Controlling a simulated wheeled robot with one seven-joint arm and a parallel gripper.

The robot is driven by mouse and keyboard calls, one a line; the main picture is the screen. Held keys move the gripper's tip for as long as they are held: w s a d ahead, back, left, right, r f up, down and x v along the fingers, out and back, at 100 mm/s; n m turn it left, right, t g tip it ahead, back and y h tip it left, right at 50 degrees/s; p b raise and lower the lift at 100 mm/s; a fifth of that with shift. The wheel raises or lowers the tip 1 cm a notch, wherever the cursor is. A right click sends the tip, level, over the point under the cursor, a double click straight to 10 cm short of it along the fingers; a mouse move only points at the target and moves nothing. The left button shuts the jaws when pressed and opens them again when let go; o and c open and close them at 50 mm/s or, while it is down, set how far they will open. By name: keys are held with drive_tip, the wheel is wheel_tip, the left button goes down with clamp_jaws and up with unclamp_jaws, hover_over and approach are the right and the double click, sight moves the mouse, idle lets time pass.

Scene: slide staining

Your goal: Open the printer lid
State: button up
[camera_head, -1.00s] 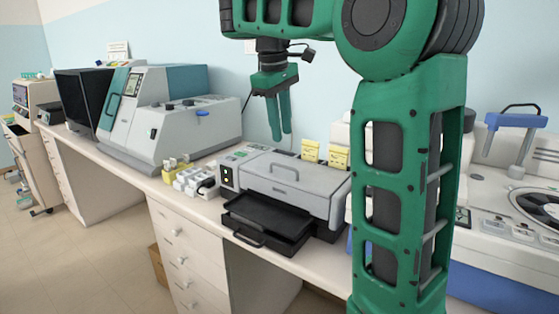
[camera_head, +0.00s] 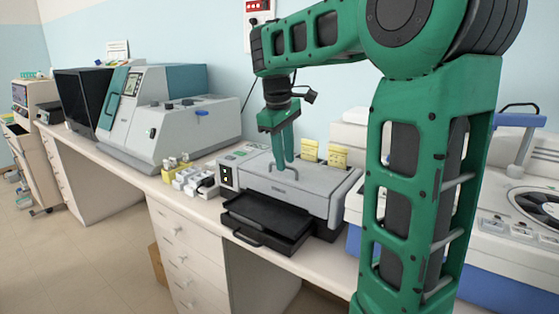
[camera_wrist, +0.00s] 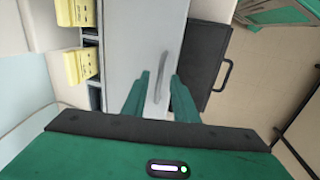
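The grey printer (camera_head: 310,190) stands on the counter with its lid (camera_head: 300,178) closed. A thin arched handle (camera_head: 284,172) sits on the lid; in the wrist view the handle (camera_wrist: 162,75) shows just ahead of the fingers, roughly between their lines. My green gripper (camera_head: 284,166) points down over the lid at the handle. In the wrist view the two fingers (camera_wrist: 155,95) are apart with a gap between them, and nothing is held. Whether the fingers reach down around the handle cannot be told.
A black tray (camera_head: 262,222) sticks out of the printer's front. Yellow boxes (camera_head: 337,155) stand behind the lid. Small white and yellow containers (camera_head: 186,178) are left of the printer. A large grey machine (camera_head: 170,130) stands further left, and a white-blue machine (camera_head: 515,205) is at right.

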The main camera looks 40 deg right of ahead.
drive_tip(key=shift+f, duration=0.3)
clamp_jaws()
idle(1.2)
drive_tip(key=shift+a, duration=0.4)
drive_tip(key=shift+d+r, duration=0.15)
drive_tip(key=shift+d, duration=0.2)
